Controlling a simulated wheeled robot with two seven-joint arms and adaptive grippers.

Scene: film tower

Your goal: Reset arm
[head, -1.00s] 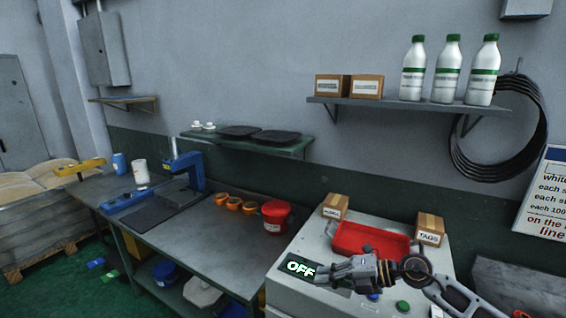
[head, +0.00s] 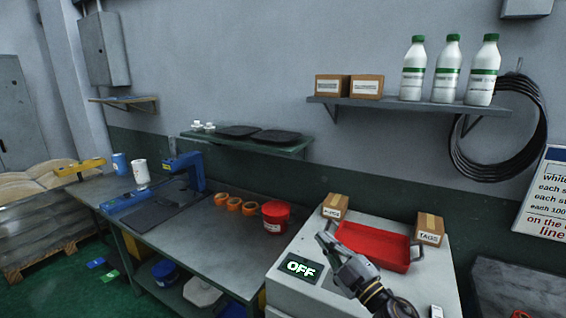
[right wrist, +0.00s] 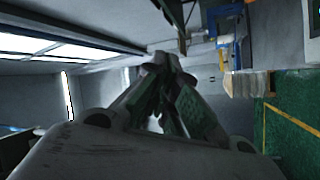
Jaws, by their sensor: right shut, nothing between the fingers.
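My right gripper (head: 325,240) shows in the head view in front of the red tray, pointing up and to the left above the white machine (head: 285,282). It is shut and empty. In the right wrist view its fingers (right wrist: 162,62) come together, with nothing between them. The machine's display (head: 300,269) reads OFF. My left gripper is not in view.
A box marked TAGS (head: 429,230) and another small box (head: 335,206) stand behind the tray. A red tub (head: 276,216) and several orange rings (head: 234,203) are on the grey bench (head: 190,243). A wall shelf (head: 400,105) holds bottles and boxes.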

